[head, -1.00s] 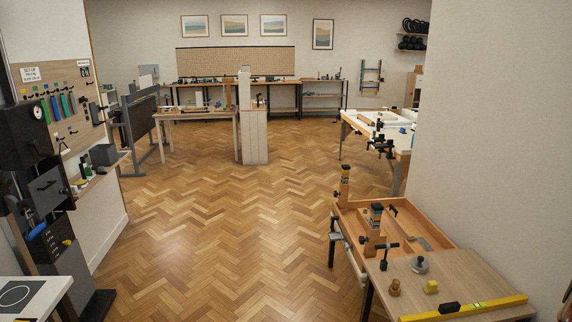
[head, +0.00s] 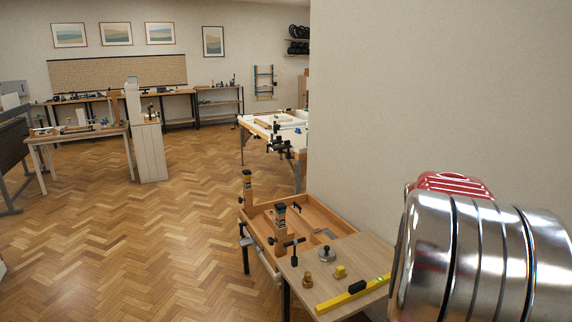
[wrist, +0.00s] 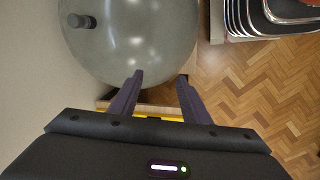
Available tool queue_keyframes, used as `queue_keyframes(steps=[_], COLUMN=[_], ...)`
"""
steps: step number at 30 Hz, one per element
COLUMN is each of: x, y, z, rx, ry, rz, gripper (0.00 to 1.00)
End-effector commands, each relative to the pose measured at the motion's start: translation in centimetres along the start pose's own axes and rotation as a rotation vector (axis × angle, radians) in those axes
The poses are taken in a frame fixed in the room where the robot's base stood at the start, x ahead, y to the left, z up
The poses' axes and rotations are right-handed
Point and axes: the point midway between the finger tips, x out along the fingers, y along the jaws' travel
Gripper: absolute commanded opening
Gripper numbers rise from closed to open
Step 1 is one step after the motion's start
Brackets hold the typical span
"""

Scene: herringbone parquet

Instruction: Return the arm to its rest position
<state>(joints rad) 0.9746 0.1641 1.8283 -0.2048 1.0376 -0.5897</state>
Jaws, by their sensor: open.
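My gripper (wrist: 160,80) shows in the wrist view, with its two dark fingers apart and nothing between them. Beyond the fingers are a strip of a wooden bench top and a yellow bar, partly hidden by the gripper's body. A large, smooth grey rounded surface (wrist: 130,40) with a dark knob fills the upper middle of that view; I cannot tell what it is. In the head view the gripper does not show. The wooden workbench (head: 362,254) stands at the lower middle, with a yellow spirit level (head: 355,293) on its front part.
A grey weight with a knob (head: 327,255), a small brass piece (head: 308,280) and a yellow block (head: 340,272) sit on the bench. A bare wall (head: 420,90) rises close behind it. Open parquet (head: 150,250) lies left. A white-topped table (head: 285,130) stands beyond.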

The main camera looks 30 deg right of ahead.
Motion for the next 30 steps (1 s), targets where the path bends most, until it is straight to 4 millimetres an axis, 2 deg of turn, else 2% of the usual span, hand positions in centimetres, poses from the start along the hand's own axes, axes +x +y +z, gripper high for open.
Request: queue_keyframes(steps=[1,3,8,14,21,30], x=[-0.8,-1.7,-3.6,-5.7,-7.6,-9.5], y=[-2.0,-4.6,-10.3,-17.2,-24.8,-32.9], z=[-0.3,-0.6,-0.8,-0.2,1.7,5.4], rx=[0.019,0.055,0.116,0.162,0.166,0.079], ry=[0.021,0.046,0.102,0.170,0.246,0.342], rz=[-0.002,-0.010,-0.032,-0.067,-0.119,-0.187], gripper=[0.43,0.43,0.43,0.43,0.43,0.43])
